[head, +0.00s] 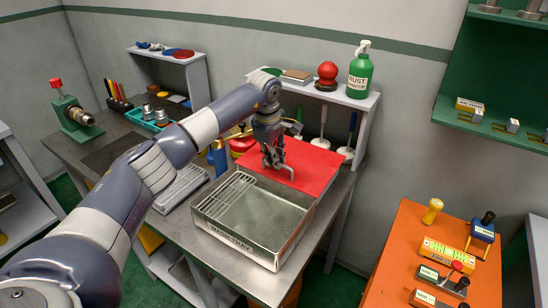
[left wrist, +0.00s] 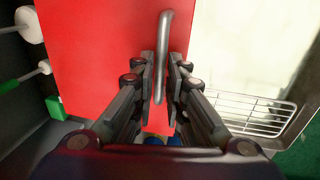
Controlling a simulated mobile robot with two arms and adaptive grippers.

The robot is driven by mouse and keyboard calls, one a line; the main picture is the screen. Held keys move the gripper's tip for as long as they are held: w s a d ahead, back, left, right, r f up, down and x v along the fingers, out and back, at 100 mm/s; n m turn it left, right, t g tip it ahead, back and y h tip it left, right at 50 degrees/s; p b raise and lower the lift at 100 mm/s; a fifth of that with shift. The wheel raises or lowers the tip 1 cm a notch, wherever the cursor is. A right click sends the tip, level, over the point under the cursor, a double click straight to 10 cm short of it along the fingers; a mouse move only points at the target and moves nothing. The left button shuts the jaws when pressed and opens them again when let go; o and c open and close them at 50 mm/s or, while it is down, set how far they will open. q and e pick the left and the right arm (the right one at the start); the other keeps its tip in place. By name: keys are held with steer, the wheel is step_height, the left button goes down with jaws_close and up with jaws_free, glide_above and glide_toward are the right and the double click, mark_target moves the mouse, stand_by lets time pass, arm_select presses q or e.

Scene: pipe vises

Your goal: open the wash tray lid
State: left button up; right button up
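The wash tray (head: 275,248) is a metal box with a label on its front, standing on the steel bench. Its inside shows, with a wire rack in its left part. The red lid (head: 312,165) is raised at the tray's back edge, leaving the tray uncovered. My left gripper (head: 274,163) is at the lid's metal handle. In the left wrist view the handle (left wrist: 163,55) lies between the fingers (left wrist: 161,75), with small gaps beside it, so the gripper looks open around it. The red lid (left wrist: 95,60) fills the left part there. My right gripper is not in view.
A shelf (head: 340,95) with a green bottle (head: 360,75) and a red-topped item stands behind the lid; brushes hang below it. A vise (head: 75,118) and a teal tray (head: 150,118) are at left. An orange table (head: 400,250) stands right.

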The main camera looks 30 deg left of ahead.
arm_select(q)
steer(key=shift+o, duration=0.8)
steer(key=shift+r, duration=0.1)
step_height(320, 180, up, 12)
steer(key=s, duration=0.2)
steer(key=shift+s+f, duration=0.15)
steer(key=shift+f, duration=0.05)
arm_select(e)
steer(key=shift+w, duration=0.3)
arm_select(q)
steer(key=shift+a, duration=0.1)
